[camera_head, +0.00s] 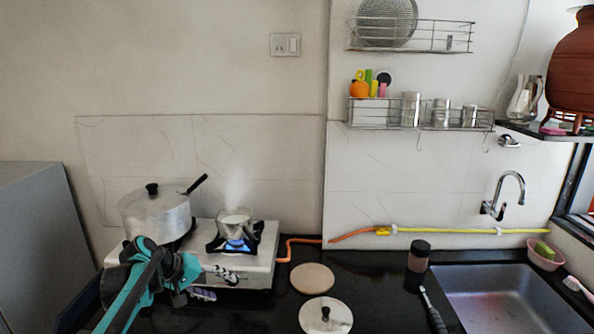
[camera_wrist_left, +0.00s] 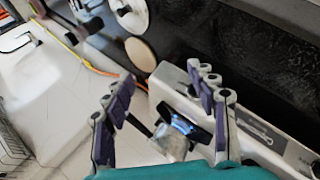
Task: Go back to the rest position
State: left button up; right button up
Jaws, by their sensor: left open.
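My left arm comes in from the lower left of the head view. Its gripper (camera_head: 212,282) is in front of the white gas stove (camera_head: 258,262). In the left wrist view the two purple-padded fingers of the gripper (camera_wrist_left: 161,75) are spread wide, with nothing between them. The small steaming pan (camera_head: 236,216) on the lit burner appears beyond the fingers there, apart from them. The brown clay waterpot (camera_head: 578,68) stands on its stand on the upper-right shelf. My right gripper shows in neither view.
A lidded pot (camera_head: 155,217) stands on the left burner. A round board (camera_head: 312,278) and a steel lid (camera_head: 326,316) lie on the black counter right of the stove. A dark jar (camera_head: 419,256) and a brush (camera_head: 432,310) are beside the sink (camera_head: 510,300).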

pick_arm(q)
jog(key=s+d+m+y, duration=0.1)
jog(key=s+d+y, duration=0.1)
jog(key=s, duration=0.6)
jog(key=s+d+m+y, duration=0.1)
jog(key=s+d, duration=0.2)
jog(key=s, duration=0.4)
jog(key=s+f+m+y, duration=0.1)
jog(key=s+f, duration=0.2)
jog(key=s, duration=0.4)
jog(key=s+f+m+t+y, duration=0.1)
jog(key=s+f+y, duration=0.1)
jog(key=s, duration=0.6)
jog(key=shift+s+a+f+m+t+y, duration=0.2)
jog(key=shift+a+f+m+t+y, duration=0.1)
jog(key=shift+a+f, duration=0.2)
